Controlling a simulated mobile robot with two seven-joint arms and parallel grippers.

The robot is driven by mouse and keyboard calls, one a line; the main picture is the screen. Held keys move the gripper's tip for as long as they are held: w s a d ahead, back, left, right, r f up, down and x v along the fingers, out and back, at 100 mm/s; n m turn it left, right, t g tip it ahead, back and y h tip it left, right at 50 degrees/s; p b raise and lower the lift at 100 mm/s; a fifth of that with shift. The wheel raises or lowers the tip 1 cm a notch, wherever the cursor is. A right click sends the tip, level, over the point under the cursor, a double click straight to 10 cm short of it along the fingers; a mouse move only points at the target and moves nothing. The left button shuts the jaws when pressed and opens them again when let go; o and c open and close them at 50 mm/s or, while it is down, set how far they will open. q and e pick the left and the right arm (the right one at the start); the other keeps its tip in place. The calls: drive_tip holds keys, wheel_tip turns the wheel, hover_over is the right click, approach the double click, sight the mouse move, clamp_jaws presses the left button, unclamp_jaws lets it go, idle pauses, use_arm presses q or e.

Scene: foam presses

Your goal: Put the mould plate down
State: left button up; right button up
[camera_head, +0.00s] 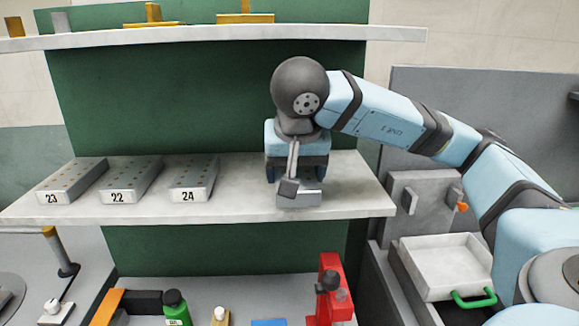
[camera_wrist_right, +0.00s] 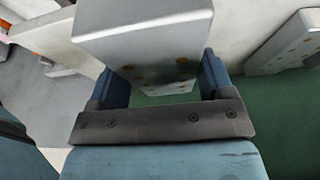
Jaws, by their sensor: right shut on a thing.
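My right gripper (camera_head: 297,172) is over the right part of the middle shelf (camera_head: 235,208), pointing down. It is shut on a grey mould plate (camera_head: 300,198), whose front end shows below the gripper near the shelf's front edge. In the right wrist view the grey plate (camera_wrist_right: 145,32), with small brown holes, sits between my blue fingers (camera_wrist_right: 158,88). I cannot tell whether the plate touches the shelf. The gripper and wrist hide most of the plate in the head view. My left gripper is not in view.
Mould plates marked 23 (camera_head: 72,181), 22 (camera_head: 131,180) and 24 (camera_head: 194,180) lie on the shelf to the left. Bare shelf lies between plate 24 and my gripper. A green back panel (camera_head: 170,90) stands behind. A white tray (camera_head: 445,262) with a green handle is lower right.

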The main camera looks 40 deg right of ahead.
drive_tip(key=w+d, duration=0.4)
drive_tip(key=w, duration=0.1)
drive_tip(key=shift+w+d+r, duration=0.15)
drive_tip(key=shift+w+d, duration=0.2)
drive_tip(key=shift+d, duration=0.05)
drive_tip(key=shift+w+d, duration=0.35)
drive_tip(key=shift+w, duration=0.1)
wheel_tip(320, 180, down, 4)
drive_tip(key=shift+s+r+p, duration=0.1)
drive_tip(key=shift+r+p, duration=0.1)
drive_tip(key=shift+p, duration=0.45)
drive_tip(key=shift+f, duration=0.1)
drive_tip(key=shift+a+f, duration=0.1)
drive_tip(key=shift+f, duration=0.05)
drive_tip(key=o, duration=1.4)
